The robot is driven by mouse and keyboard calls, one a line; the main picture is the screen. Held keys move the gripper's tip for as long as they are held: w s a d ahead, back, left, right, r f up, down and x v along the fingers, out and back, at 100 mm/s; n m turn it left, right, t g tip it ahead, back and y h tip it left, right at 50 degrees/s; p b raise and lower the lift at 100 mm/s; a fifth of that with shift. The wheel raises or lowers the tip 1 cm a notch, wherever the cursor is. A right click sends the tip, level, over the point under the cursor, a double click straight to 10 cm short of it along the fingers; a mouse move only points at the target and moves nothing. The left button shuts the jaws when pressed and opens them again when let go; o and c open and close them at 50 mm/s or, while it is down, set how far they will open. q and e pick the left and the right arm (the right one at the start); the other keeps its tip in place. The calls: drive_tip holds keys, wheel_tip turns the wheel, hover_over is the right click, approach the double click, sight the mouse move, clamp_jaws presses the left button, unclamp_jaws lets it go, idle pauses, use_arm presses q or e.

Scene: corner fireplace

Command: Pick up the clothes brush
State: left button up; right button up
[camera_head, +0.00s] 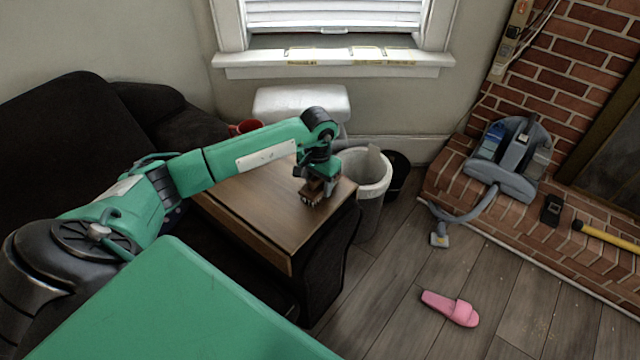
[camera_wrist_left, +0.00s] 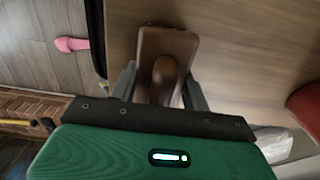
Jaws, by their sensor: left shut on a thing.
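The clothes brush (camera_wrist_left: 166,43) is brown with a rounded handle, and in the left wrist view it sits between the fingers of my left gripper (camera_wrist_left: 165,88). In the head view my left gripper (camera_head: 316,186) points down over the right part of the wooden tabletop (camera_head: 250,205), shut on the brush (camera_head: 311,195). The brush is low, at or just above the wood; I cannot tell whether it touches. Its lower end shows below the fingers. My right gripper is not in view.
A white bin (camera_head: 368,190) stands right of the table, with a dark container (camera_head: 398,172) behind it. A red object (camera_head: 243,127) is behind my arm. A pink slipper (camera_head: 450,307) lies on the floor. A vacuum cleaner (camera_head: 505,165) stands on the brick hearth.

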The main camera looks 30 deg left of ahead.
use_arm(q)
drive_tip(key=shift+r, duration=0.1)
